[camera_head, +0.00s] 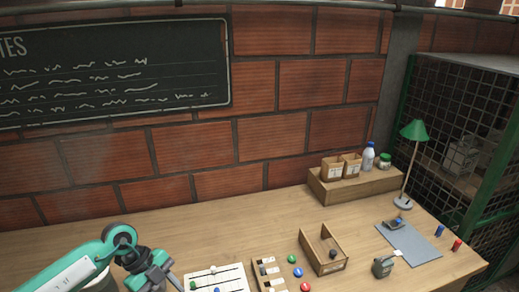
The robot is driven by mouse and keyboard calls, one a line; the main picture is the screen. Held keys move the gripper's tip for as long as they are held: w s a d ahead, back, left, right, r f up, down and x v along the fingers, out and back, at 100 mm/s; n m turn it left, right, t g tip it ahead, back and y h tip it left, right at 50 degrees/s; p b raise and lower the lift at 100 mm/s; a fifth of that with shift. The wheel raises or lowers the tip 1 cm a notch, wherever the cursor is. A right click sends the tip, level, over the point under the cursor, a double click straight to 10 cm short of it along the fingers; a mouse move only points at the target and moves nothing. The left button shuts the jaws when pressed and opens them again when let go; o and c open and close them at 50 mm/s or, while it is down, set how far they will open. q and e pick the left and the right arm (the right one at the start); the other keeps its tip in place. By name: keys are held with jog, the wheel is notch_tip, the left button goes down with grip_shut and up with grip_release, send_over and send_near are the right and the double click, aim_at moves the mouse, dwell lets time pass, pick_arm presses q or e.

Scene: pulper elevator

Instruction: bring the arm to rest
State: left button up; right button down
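My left arm comes in at the bottom left, teal and black. Its gripper (168,281) points down and to the right over the wooden table (240,235), just left of a white board with sliders (222,279). The fingers are small and partly cut off by the bottom edge, so I cannot tell whether they are open or shut. I see nothing clearly held. My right arm and gripper are not in view.
A green lamp (414,131) and a wooden shelf (352,190) stand behind. The table's back left is clear.

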pick_arm(q)
jog(key=s+d+r+m+t+h, duration=0.1)
jog(key=d+r+h, duration=0.25)
jog(key=d, duration=0.35)
jog(key=s+d+r+t+h, duration=0.1)
jog(key=d+r+h, duration=0.2)
jog(key=d+h, duration=0.3)
jog(key=w+d+r+n+t+h, duration=0.1)
jog(key=w+r+n+t, duration=0.2)
jog(key=r+n+t, duration=0.8)
jog(key=s+a+f+n+t+y, duration=0.3)
jog(key=a+f+n+t+y, duration=0.1)
jog(key=a+f+n+y, duration=1.05)
jog(key=s+f+m+g+y, duration=0.1)
jog(key=s+f+g, duration=0.5)
jog(key=s, duration=0.5)
jog(key=s+f+m+g+y, duration=0.1)
jog(key=s+f+g, duration=0.45)
jog(key=s, duration=0.45)
notch_tip(320, 180, down, 31)
jog(key=g, duration=0.2)
jog(key=s+a+f, duration=0.3)
jog(key=s+f, duration=1.6)
jog(key=shift+s+f+g, duration=0.3)
jog(key=shift+s+g, duration=0.05)
jog(key=shift+s, duration=0.05)
